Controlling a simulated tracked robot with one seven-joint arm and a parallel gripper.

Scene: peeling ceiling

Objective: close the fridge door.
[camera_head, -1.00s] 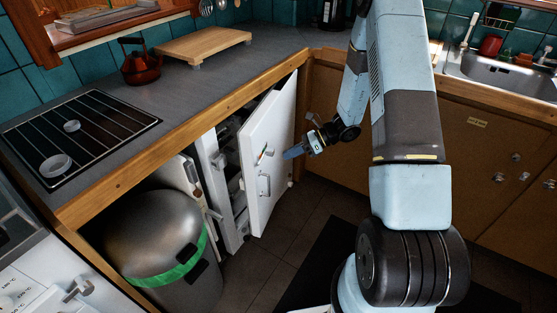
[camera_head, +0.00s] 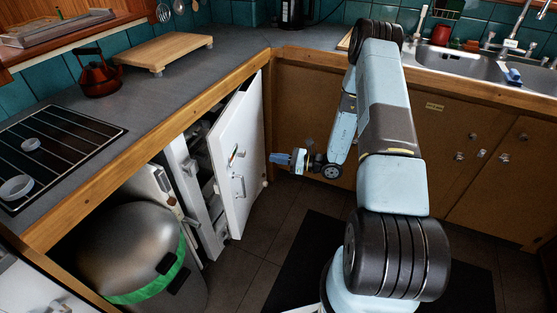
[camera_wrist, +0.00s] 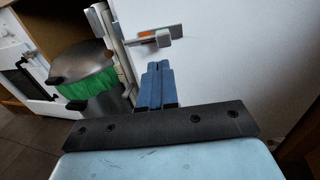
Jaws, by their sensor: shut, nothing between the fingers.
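The fridge door (camera_head: 240,150) is white and stands ajar under the counter, swung out from the fridge body (camera_head: 192,190). In the wrist view, the blue fingers (camera_wrist: 157,84) are together and point toward the white door (camera_wrist: 220,60), just below a grey handle (camera_wrist: 160,38).
A metal bin (camera_head: 140,250) with a green band stands left of the fridge. The wooden counter edge (camera_head: 170,125) runs above the door. A dark mat (camera_head: 310,255) lies on the tiled floor. Cabinets (camera_head: 440,140) stand at the right.

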